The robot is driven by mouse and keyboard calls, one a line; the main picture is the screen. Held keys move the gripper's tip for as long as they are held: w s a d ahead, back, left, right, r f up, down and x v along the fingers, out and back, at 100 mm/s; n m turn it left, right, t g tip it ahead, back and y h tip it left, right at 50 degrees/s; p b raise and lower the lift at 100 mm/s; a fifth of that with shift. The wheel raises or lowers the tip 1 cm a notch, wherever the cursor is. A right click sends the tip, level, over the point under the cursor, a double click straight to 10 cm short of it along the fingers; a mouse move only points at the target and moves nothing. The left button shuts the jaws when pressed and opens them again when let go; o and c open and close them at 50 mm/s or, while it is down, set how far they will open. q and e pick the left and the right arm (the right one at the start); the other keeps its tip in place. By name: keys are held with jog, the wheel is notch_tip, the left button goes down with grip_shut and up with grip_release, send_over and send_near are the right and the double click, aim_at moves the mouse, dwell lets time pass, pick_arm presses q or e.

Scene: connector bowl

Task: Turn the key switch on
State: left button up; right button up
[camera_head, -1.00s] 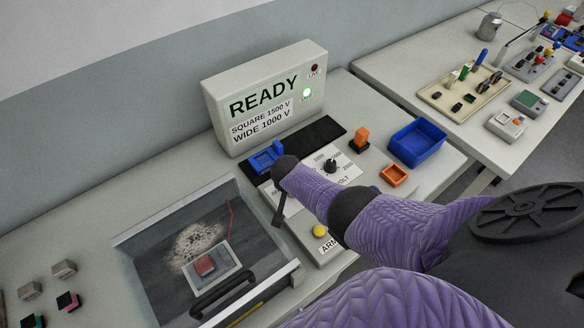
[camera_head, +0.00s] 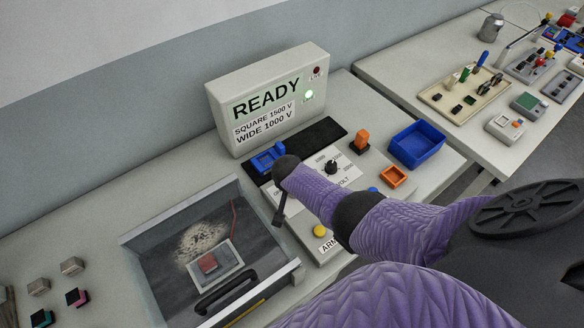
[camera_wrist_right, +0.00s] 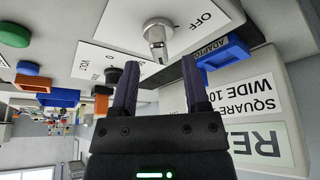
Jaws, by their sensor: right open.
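The silver key switch (camera_wrist_right: 158,36) is on a white plate marked OFF (camera_wrist_right: 203,18) in the right wrist view. My right gripper (camera_wrist_right: 158,66) is open and empty, its two dark fingers pointing at the switch. The key's near end shows in line with the gap between the fingertips; I cannot tell how far apart they are in depth. In the head view my right gripper (camera_head: 280,207) is over the panel, mostly hidden by my purple arm. The key switch is hidden there too. My left gripper is not in view.
A box reading READY (camera_head: 268,98), with a green lamp lit, stands behind the panel. A blue adaptor block (camera_head: 268,158), a black volt knob (camera_head: 331,167) and a yellow ARM button (camera_head: 320,230) are close by. A blue bin (camera_head: 417,145) stands right; a clear-lidded tray (camera_head: 150,285) left.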

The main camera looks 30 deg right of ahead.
pick_arm(q)
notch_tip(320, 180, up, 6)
jog(key=p, duration=0.4)
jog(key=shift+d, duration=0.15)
pick_arm(e)
jog(key=v, duration=0.7)
jog(key=shift+r, duration=0.3)
jog(key=shift+s, duration=0.1)
